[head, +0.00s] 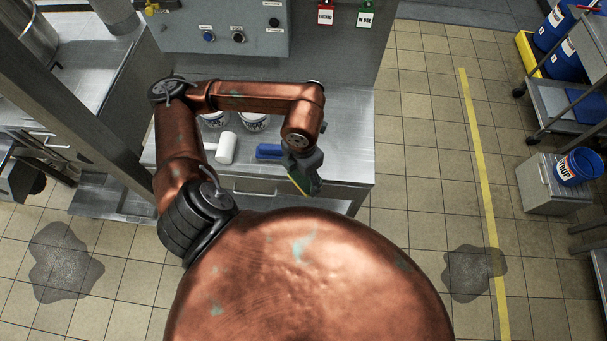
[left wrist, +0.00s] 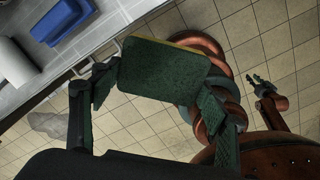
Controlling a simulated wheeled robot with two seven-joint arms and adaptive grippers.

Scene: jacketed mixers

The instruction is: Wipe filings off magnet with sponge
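The sponge (head: 301,183), green with a yellow side, is between the fingers of my left gripper (head: 302,164), beyond the front edge of the steel counter. In the left wrist view the sponge (left wrist: 160,70) shows its dark green face, with one finger at each side of it. My right gripper (left wrist: 262,84) shows small in the left wrist view, away from the sponge; its fingers are too small to judge. I cannot make out the magnet in either view.
On the steel counter (head: 343,150) are a blue tray-like object (head: 269,151), a white cylinder (head: 227,147) and white tubs (head: 254,122). A grey control panel (head: 222,28) stands behind. The floor to the right has a dark puddle (head: 474,272) and a bin with a blue bucket (head: 578,167).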

